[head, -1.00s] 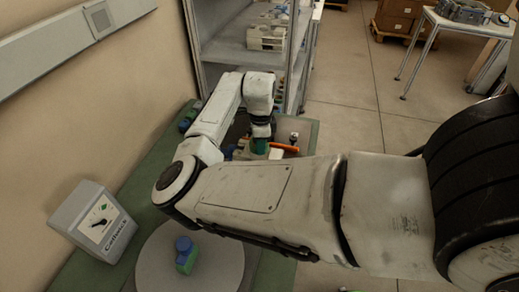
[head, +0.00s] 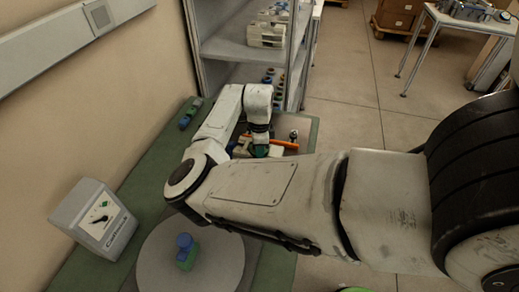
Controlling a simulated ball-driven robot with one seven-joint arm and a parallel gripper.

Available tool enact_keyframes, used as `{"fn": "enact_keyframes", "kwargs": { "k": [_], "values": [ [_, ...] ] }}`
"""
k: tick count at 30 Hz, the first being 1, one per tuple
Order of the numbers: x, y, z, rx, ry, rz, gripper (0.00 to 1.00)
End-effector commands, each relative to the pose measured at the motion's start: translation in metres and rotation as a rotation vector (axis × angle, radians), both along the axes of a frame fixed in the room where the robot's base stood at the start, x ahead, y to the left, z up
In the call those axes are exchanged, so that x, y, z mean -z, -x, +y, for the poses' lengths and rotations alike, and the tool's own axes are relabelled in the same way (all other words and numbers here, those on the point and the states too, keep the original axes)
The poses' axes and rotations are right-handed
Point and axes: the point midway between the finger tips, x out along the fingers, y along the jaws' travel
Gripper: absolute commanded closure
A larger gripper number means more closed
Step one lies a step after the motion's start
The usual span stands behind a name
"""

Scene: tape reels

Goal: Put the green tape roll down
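A green tape roll (head: 260,151) shows as a small dark green patch at the end of my arm, on the far part of the green bench. My gripper (head: 260,143) points down right at it. The roll touches or almost touches the fingers. The fingers are small and dark, and the wrist and arm hide part of the area, so I cannot tell whether they are closed on the roll or whether it rests on the surface below.
Around the gripper lie an orange bar (head: 284,142) and pale parts. A round grey disc (head: 215,270) nearer carries a blue and green piece (head: 186,252). A metal shelf (head: 240,46) rises behind the bench.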

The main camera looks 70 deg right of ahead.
Motion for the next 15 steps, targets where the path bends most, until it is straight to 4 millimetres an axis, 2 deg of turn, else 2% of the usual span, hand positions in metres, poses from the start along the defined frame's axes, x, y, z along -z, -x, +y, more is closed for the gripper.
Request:
{"fn": "enact_keyframes", "kwargs": {
  "k": [1, 8, 15],
  "values": [
    [-0.0003, -0.0001, 0.0, 0.0, 0.0, 0.0, 0.76],
    [-0.0002, 0.0001, 0.0002, 0.0, -0.001, 0.0, 0.55],
    [-0.0017, 0.0, 0.0001, 0.0, 0.0, -0.001, 0.55]
  ]
}}
